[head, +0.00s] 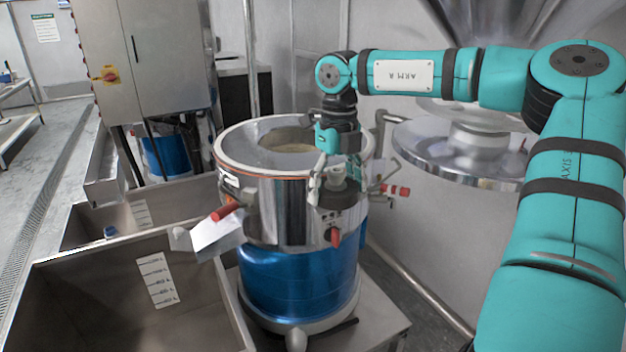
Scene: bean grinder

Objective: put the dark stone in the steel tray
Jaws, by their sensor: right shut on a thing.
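My right gripper (337,178) points down in front of the rim of the round steel grinder drum. I cannot pick out the dark stone anywhere else in the head view. No flat tray stands out clearly; a large open steel bin (60,262) stands at the lower left, with its near inside empty as far as I see. My left gripper is not in view.
The drum (268,195) sits on a blue base (300,290) with red-handled latches around it. A second steel bin (88,222) lies behind the first. A round steel disc (425,155) is at the right, behind my right arm. A grey cabinet (150,60) stands at the back left.

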